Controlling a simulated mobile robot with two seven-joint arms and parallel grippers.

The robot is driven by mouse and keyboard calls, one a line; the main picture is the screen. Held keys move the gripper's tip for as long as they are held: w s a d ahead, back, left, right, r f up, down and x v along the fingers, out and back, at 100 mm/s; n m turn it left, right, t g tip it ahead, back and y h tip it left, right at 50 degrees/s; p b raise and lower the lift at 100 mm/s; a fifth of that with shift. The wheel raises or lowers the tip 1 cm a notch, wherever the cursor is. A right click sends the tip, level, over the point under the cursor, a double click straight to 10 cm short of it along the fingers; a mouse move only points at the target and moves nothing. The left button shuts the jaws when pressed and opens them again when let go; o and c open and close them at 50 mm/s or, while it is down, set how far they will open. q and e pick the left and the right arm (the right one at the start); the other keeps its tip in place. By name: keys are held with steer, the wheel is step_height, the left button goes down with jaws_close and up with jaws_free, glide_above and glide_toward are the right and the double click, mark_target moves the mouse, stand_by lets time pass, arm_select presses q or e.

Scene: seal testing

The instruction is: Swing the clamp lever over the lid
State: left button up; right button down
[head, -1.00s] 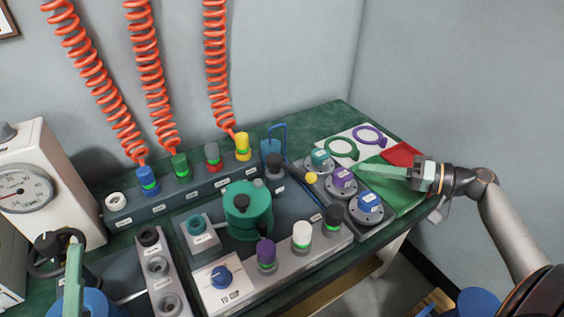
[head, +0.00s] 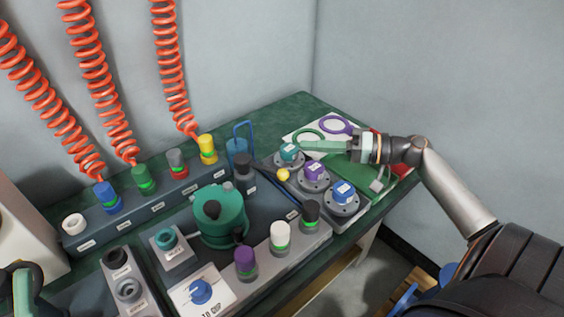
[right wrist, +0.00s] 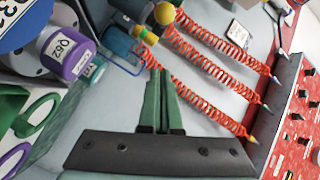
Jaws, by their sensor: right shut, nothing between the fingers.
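The green round chamber (head: 222,228) stands mid-bench, with a black knob (head: 212,209) on its lid. To its right is a dark post (head: 244,172). The clamp lever appears to run from this post to a yellow ball (head: 283,174), pointing right, away from the lid. The ball also shows in the right wrist view (right wrist: 164,13), beyond the fingertips. My right gripper (head: 303,146) is shut and empty, its green fingers pointing left above the teal-capped part, apart from the ball. My left gripper (head: 22,292) is partly visible at lower left; its opening cannot be told.
Purple (head: 313,170) and blue (head: 343,191) capped parts stand right of the lever. White (head: 280,236), black (head: 310,214) and purple (head: 245,262) plugs line the front of the fixture. A blue wire-handled item (head: 239,148) stands behind the post. Orange coiled hoses hang at the back.

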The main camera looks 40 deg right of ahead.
arm_select(q)
steer(key=shift+d+f+b, duration=0.1)
steer(key=shift+f+b, duration=0.55)
steer(key=shift+f, duration=0.1)
arm_select(e)
steer(key=w+a+f, duration=0.2)
steer(key=a, duration=0.4)
steer(key=shift+w+a+f, duration=0.25)
steer(key=shift+a+f, duration=0.05)
steer(key=shift+a, duration=0.1)
arm_select(q)
steer(key=shift+r, duration=0.1)
steer(key=shift+w+d+r+m+g+h+p, duration=0.15)
steer(key=shift+d+r+m+g+h+p, duration=0.2)
steer(key=shift+r+p, duration=0.3)
arm_select(e)
steer(key=shift+s+a+m+t+h, duration=0.2)
steer(key=shift+a+m+t+h, duration=0.1)
steer(key=shift+m+h, duration=0.15)
